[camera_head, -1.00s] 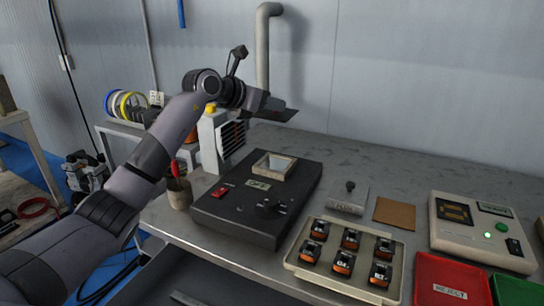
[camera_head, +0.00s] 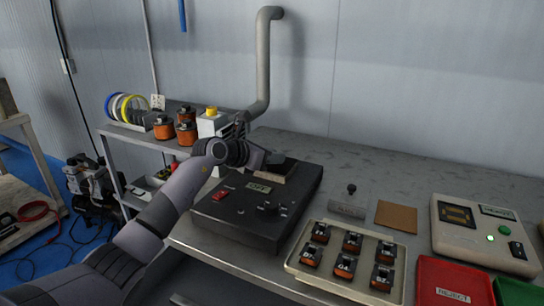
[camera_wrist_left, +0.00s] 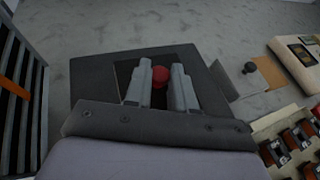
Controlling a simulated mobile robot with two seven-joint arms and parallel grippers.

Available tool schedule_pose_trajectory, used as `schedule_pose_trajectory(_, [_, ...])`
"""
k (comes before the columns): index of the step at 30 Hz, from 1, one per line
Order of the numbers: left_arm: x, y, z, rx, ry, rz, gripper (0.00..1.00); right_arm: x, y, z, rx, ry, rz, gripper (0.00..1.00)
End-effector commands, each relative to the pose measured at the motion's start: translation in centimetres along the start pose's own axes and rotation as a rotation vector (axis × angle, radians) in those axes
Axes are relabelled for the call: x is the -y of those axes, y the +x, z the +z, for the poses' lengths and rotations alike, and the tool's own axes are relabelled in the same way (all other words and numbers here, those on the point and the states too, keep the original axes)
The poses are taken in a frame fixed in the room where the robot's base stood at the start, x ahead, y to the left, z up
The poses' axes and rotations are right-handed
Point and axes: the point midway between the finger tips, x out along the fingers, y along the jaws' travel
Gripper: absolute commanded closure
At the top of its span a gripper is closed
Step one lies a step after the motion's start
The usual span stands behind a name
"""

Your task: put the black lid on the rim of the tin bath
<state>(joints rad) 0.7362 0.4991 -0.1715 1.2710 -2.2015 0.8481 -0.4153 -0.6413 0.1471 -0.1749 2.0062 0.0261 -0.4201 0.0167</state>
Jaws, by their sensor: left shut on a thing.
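My left gripper (camera_head: 277,159) is shut on the red knob of the black lid (camera_head: 288,168). The knob (camera_wrist_left: 160,76) shows between the two fingers in the left wrist view, with the dark lid (camera_wrist_left: 124,72) under it. The lid is over the tin bath's opening in the top of the black box (camera_head: 238,217). A strip of the pale bath rim (camera_head: 268,177) shows at the lid's near edge; the rest is hidden by lid and gripper. I cannot tell whether lid and rim touch. My right gripper is not in view.
A tray (camera_head: 333,281) of several orange-and-black parts stands right of the box. A metal block with a black knob (camera_head: 349,205), a brown mat (camera_head: 396,216), a tester (camera_head: 484,236) and a red bin (camera_head: 452,282) are further right. A grey pipe (camera_head: 263,65) stands behind.

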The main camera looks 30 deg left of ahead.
Motion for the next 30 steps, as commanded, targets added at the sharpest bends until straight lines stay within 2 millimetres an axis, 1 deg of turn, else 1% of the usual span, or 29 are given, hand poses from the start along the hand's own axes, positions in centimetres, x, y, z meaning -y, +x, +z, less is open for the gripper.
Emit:
schedule_pose_trajectory(3, [0.0,0.0,0.0,0.001,0.000,0.000,1.00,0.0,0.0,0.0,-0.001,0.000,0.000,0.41])
schedule_pose_trajectory(7, [0.0,0.1,-0.4,0.000,0.000,0.000,1.00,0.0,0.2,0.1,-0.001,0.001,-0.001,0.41])
schedule_pose_trajectory(8, [0.0,0.1,-0.3,-0.001,0.000,0.000,0.66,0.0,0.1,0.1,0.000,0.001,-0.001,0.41])
schedule_pose_trajectory(9, [0.0,0.1,-0.3,-0.001,0.000,0.000,0.53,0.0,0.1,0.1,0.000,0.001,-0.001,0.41])
schedule_pose_trajectory(10, [0.0,0.1,-0.3,-0.001,0.000,0.000,0.50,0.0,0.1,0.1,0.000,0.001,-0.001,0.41])
schedule_pose_trajectory(18, [0.0,0.1,-0.2,-0.001,0.000,0.000,0.50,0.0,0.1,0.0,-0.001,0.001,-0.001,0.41])
schedule_pose_trajectory(22, [0.0,-0.3,0.1,-0.001,0.000,0.000,0.50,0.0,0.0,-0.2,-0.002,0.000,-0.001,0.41])
schedule_pose_trajectory(26, [-0.1,-1.6,0.0,-0.001,0.001,0.002,0.50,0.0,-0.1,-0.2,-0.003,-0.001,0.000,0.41])
schedule_pose_trajectory(30, [-0.1,-3.5,0.0,-0.002,0.003,0.001,0.50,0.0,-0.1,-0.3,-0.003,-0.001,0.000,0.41])
